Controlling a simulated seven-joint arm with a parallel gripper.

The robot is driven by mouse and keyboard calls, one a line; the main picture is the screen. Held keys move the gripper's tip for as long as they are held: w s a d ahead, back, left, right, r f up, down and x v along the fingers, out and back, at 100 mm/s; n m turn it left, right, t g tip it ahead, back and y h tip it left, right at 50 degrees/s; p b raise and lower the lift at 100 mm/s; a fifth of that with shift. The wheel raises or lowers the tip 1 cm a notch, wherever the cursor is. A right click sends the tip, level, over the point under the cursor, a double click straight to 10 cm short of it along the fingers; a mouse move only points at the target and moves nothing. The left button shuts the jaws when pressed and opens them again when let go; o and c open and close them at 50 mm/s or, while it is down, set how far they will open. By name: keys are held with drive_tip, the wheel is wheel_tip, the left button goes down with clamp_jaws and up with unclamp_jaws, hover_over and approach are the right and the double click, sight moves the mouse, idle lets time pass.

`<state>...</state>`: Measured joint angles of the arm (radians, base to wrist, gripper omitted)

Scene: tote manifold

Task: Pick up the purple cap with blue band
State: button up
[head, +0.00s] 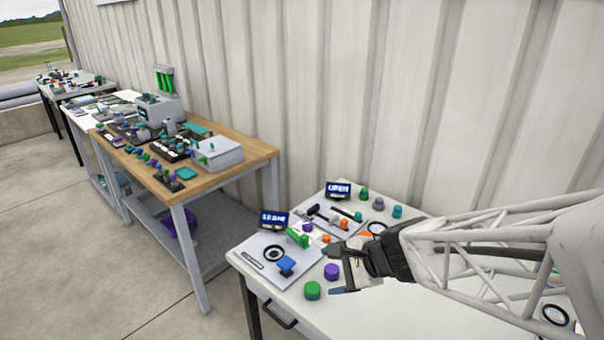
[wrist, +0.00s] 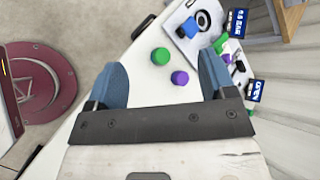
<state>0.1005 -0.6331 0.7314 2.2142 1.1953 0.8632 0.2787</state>
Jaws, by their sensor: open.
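A purple cap (head: 331,272) stands on the white table, just left of my gripper in the head view. It also shows in the wrist view (wrist: 179,78), between the two blue fingers and closer to the right one. A blue band on it is too small to make out. My gripper (head: 340,270) is open and empty, with its fingers apart above the table near the cap. In the wrist view my gripper (wrist: 162,70) has nothing between the fingertips, and the cap lies beyond them on the tabletop.
A green cap (head: 312,290) stands close beside the purple one. A grey board (head: 270,272) with a black ring and blue block lies left. Several small caps and two dark display signs (head: 274,220) stand farther back. A wooden bench (head: 235,172) stands farther left.

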drive_tip(key=w+d+f+m+t, duration=0.2)
drive_tip(key=w+f+m+t, duration=0.2)
drive_tip(key=w+f+m, duration=0.35)
drive_tip(key=m+t+h, duration=0.2)
drive_tip(key=m+t, duration=0.1)
drive_tip(key=m, duration=0.6)
approach(334, 270)
drive_tip(key=shift+n+x, duration=0.25)
drive_tip(key=shift+x, duration=0.85)
drive_tip(key=shift+r, duration=0.1)
drive_tip(key=shift+w, duration=0.15)
drive_tip(key=shift+x, duration=1.2)
drive_tip(key=shift+x, duration=2.6)
